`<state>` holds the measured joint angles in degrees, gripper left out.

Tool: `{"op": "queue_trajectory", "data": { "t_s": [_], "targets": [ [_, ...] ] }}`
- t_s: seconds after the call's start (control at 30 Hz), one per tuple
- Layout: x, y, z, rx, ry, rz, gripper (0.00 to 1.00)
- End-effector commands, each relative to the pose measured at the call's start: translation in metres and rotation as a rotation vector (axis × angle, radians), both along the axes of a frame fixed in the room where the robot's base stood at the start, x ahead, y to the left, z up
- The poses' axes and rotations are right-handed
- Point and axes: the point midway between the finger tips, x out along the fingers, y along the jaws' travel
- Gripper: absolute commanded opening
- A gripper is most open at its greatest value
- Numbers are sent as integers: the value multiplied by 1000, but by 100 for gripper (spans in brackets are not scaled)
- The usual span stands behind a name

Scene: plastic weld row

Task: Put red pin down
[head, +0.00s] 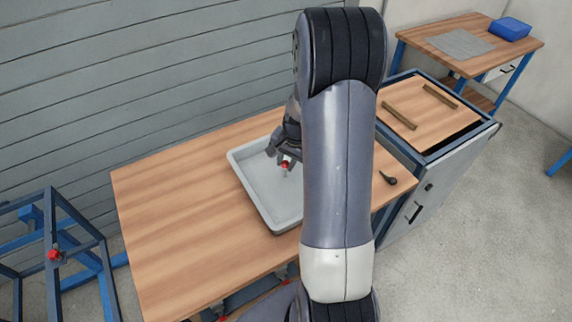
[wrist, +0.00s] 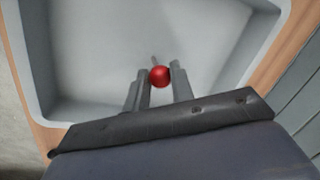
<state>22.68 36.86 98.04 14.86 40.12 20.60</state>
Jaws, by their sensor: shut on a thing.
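The red pin (head: 285,164) has a round red head and a thin grey shank. My gripper (head: 279,158) is shut on it, over the grey tray (head: 241,178) on the wooden table. In the wrist view the red pin (wrist: 159,76) sits between the two fingers of my gripper (wrist: 160,88), with its shank pointing into the tray (wrist: 70,105). I cannot tell whether the shank tip touches the tray floor. My arm hides the right part of the tray in the head view.
The wooden table (head: 165,215) is clear left of the tray. A small dark object (head: 388,179) lies at its right. A cabinet (head: 430,125) with two wooden strips adjoins it. A blue frame (head: 75,255) with a red knob (head: 54,254) stands at the left.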

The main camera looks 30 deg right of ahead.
Motion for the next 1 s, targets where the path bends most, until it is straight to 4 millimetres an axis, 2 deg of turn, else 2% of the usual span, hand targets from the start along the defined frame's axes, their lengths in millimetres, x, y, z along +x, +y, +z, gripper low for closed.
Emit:
{"op": "queue_trajectory", "data": {
  "t_s": [0.17, 0.57, 0.6, 0.83, 1.0],
  "targets": [
    [0, 0, -18, 0, 1, 0, 1],
    [0, 0, -24, -1, -1, 0, 1],
    [0, 0, -22, -1, -1, 0, 26],
    [0, 0, -22, -1, -1, 0, 45],
    [0, 0, -22, -1, -1, 0, 45]
  ]
}}
